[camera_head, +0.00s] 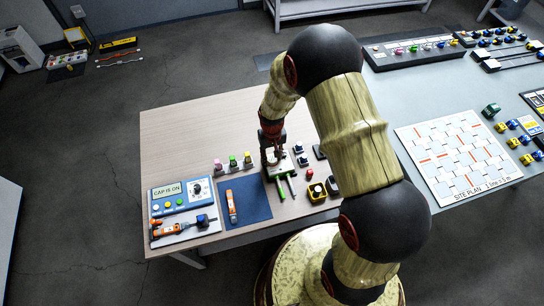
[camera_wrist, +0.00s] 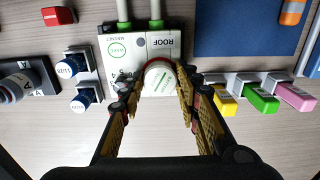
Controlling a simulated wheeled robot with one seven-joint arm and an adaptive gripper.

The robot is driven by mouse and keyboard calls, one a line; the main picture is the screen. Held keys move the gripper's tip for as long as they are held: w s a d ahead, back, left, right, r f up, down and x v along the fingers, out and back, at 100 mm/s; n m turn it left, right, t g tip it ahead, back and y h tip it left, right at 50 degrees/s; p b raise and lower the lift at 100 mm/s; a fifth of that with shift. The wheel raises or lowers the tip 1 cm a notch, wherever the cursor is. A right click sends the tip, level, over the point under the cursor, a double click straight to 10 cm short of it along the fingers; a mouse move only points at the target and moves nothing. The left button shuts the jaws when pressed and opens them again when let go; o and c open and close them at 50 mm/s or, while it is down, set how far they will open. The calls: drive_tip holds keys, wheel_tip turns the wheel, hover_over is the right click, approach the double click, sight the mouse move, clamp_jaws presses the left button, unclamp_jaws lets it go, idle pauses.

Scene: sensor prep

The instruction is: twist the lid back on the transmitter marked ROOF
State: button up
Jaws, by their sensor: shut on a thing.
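The transmitter marked ROOF (camera_wrist: 165,43) is a white box with two green-ringed pale stems at the top of the wrist view. It also shows on the wooden table in the head view (camera_head: 284,165), partly hidden by my gripper. My gripper (camera_wrist: 158,88) is shut on the lid, one finger on each side. In the head view my gripper (camera_head: 271,156) points down over the box. I cannot tell how far the lid is seated.
A panel (camera_head: 181,195) reads "CAP IS ON". A blue mat (camera_head: 253,205) holds an orange tool (camera_head: 232,206). Yellow (camera_wrist: 222,106), green (camera_wrist: 261,102) and pink (camera_wrist: 296,98) blocks stand right of the box in the wrist view; blue-capped parts (camera_wrist: 83,99) stand left.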

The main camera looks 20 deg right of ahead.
idle(0.4)
drive_tip(key=o, duration=0.9)
drive_tip(key=shift+o, duration=1.4)
drive_tip(key=shift+r+p, duration=0.45)
drive_tip(key=shift+r, duration=0.15)
drive_tip(key=shift+r+p, duration=2)
drive_tip(key=shift+r, duration=1)
drive_tip(key=shift+s, duration=0.1)
